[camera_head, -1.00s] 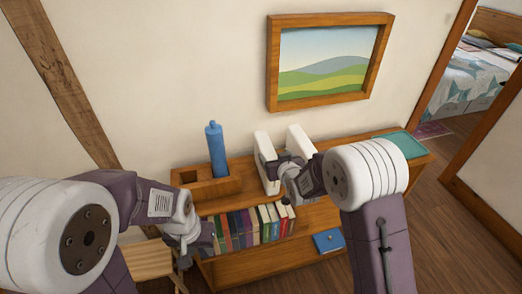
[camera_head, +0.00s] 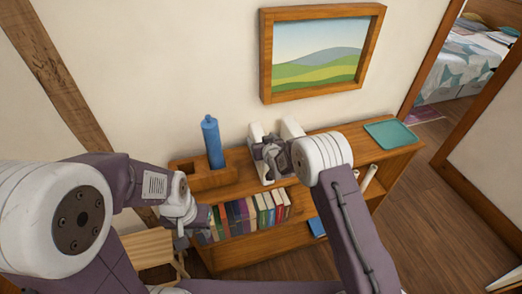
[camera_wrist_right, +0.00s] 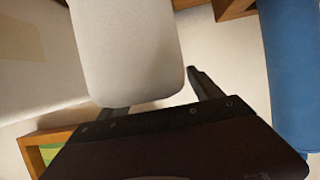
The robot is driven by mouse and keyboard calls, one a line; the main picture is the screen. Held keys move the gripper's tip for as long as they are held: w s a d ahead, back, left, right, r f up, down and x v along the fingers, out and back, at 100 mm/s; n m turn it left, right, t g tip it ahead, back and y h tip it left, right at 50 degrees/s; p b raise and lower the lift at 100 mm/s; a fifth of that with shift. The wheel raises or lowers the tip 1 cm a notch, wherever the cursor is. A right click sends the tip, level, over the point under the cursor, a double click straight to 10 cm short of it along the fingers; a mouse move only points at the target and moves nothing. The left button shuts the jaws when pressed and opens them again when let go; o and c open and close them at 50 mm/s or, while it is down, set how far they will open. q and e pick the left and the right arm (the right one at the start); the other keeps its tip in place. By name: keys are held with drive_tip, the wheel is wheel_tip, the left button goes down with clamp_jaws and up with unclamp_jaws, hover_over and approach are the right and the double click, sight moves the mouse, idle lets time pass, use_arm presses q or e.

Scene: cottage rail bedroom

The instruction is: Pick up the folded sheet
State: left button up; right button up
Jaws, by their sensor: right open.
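I cannot single out a folded sheet for certain. Two white upright slabs stand on the shelf top, a left one (camera_head: 256,131) and a right one (camera_head: 291,129), partly hidden by my right gripper (camera_head: 268,165). In the right wrist view, a pale slab with rounded corners (camera_wrist_right: 128,45) fills the upper middle, in front of and partly between the spread fingers of my right gripper (camera_wrist_right: 158,98). That gripper is open; contact cannot be told. My left gripper (camera_head: 188,232) hangs at the shelf's left front, its jaws unclear.
The wooden shelf (camera_head: 330,140) holds a blue bottle (camera_head: 212,142) in a wooden box (camera_head: 188,170), a row of books (camera_head: 245,213) and a teal tray (camera_head: 393,135). A framed picture (camera_head: 318,55) hangs above. A wooden stool or chair (camera_head: 148,247) stands left. Floor is free at right.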

drive_tip(key=shift+w+f, duration=0.15)
drive_tip(key=shift+w, duration=0.05)
drive_tip(key=shift+w+d+f, duration=0.1)
clamp_jaws()
drive_tip(key=shift+r, duration=0.2)
